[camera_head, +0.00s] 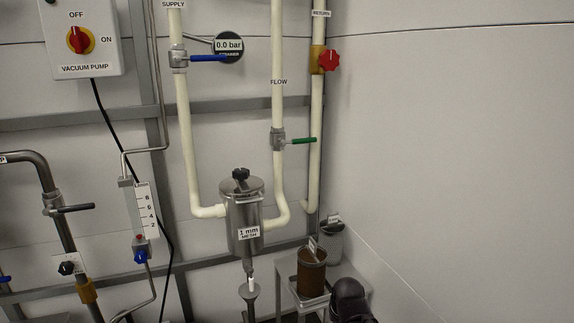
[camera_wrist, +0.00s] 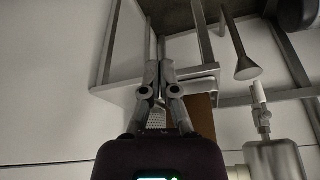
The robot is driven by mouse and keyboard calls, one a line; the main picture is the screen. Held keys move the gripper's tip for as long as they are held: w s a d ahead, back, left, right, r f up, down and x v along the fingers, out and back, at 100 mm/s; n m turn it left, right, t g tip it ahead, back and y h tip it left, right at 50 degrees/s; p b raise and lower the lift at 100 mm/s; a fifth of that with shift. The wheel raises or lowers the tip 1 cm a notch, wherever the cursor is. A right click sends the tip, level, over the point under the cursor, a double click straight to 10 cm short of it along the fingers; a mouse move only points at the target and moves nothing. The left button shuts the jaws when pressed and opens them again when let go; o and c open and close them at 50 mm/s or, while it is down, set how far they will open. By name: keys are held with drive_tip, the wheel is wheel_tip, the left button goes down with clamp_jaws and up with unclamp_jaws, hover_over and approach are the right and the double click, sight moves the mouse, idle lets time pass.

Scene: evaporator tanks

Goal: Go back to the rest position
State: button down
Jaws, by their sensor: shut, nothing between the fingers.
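My gripper (camera_wrist: 159,70) shows in the wrist view with its two fingers close together, shut and empty. It points toward the top of that picture, over a small grey stand (camera_wrist: 110,60). Part of a brown cylinder (camera_wrist: 203,112) shows just right of the fingers. In the head view, a dark rounded part of my arm (camera_head: 350,300) shows at the bottom, just right of the stand. The fingers cannot be made out in that view.
The steel strainer housing (camera_head: 243,215) hangs between white pipes, above a funnel (camera_head: 249,291). A rusty brown cylinder (camera_head: 311,272) and a grey perforated basket (camera_head: 330,243) stand on the small stand (camera_head: 289,268). The right wall (camera_head: 460,150) is bare. Valves and pipework fill the left.

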drive_tip(key=s+d+g+p, duration=0.1)
drive_tip(key=s+d+g, duration=0.25)
drive_tip(key=s, duration=0.25)
wheel_tip(320, 180, up, 30)
drive_tip(key=p, duration=3)
drive_tip(key=shift+s+a+r+m, duration=0.15)
drive_tip(key=shift+a+r+m, duration=0.05)
drive_tip(key=shift+a+m, duration=0.1)
